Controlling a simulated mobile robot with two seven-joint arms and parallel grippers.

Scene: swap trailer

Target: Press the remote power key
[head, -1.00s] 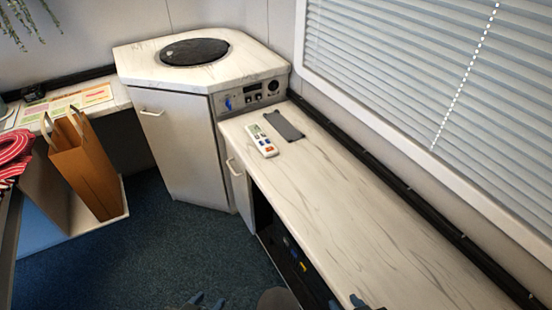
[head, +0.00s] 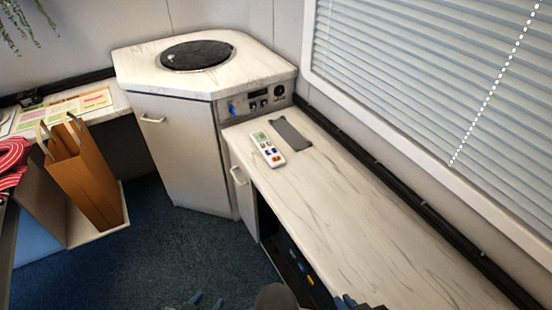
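The remote (head: 268,149) is white with a greenish screen and has orange and blue keys at its near end. It lies flat on the marble-look counter (head: 370,240), near the counter's far left end. A dark grey flat piece (head: 291,134) lies just right of it. My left gripper (head: 207,299) shows only as dark tips at the bottom edge. My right gripper (head: 356,303) also shows only partly at the bottom edge, by the counter's front edge. Both are well short of the remote. Their opening cannot be made out.
A corner cabinet (head: 180,150) with a round black lid (head: 196,55) and a control panel (head: 262,99) stands beyond the remote. A brown paper bag (head: 85,180) stands at left. Window blinds (head: 430,90) line the right wall. The counter's near part is clear.

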